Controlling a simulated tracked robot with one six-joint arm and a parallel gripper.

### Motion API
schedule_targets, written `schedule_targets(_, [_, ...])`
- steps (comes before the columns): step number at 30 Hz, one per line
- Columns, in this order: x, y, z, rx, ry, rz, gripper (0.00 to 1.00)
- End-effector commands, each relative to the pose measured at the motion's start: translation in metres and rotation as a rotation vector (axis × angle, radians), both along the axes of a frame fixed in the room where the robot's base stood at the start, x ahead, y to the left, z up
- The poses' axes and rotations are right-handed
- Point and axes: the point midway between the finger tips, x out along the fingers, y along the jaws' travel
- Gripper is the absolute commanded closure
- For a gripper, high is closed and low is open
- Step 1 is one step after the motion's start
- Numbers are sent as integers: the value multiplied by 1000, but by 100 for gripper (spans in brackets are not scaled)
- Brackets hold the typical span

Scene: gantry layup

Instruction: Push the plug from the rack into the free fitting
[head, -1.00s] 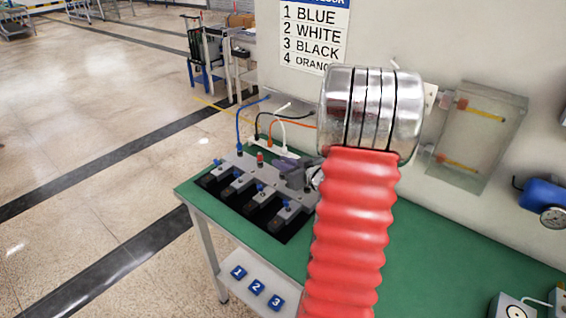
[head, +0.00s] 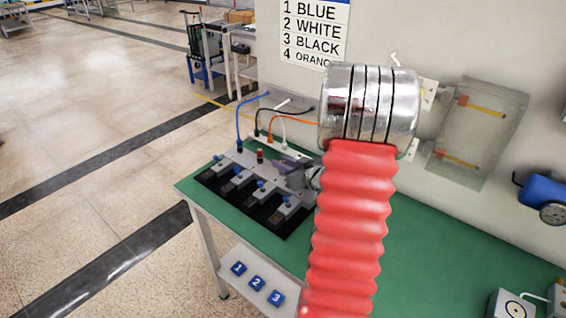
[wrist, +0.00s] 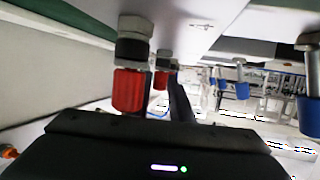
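A grey rack (head: 222,163) on a black base stands at the left end of the green bench, with several grey blocks and blue knobs. A small red-topped part (head: 260,156) stands at its back edge, beside a dark plug (head: 239,147) on a blue cable. Black, orange and white cables run behind it; I cannot tell which fitting is free. My gripper (head: 283,166) is low over the rack's right side, its tips partly hidden. In the wrist view a red-collared fitting (wrist: 130,88) hangs close before the dark gripper body, and one dark finger (wrist: 180,101) shows. Its grip is unclear.
A wall sign (head: 315,35) lists 1 blue, 2 white, 3 black, 4 orange. A clear box (head: 478,135) and a blue gauge unit (head: 546,197) are on the wall. Blue number tags (head: 257,283) lie on a lower shelf.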

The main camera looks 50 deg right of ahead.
Motion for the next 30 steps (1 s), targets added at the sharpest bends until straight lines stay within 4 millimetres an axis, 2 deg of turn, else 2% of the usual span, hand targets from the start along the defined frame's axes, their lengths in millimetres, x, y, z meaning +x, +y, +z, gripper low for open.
schedule_targets(7, [0, 0, 1, 0, -2, 0, 64])
schedule_targets(17, [-3, 0, 2, -1, -2, -1, 64])
schedule_targets(23, [-21, 2, 8, -1, -2, -3, 64])
schedule_targets(30, [-60, 9, 20, -2, -2, -5, 64])
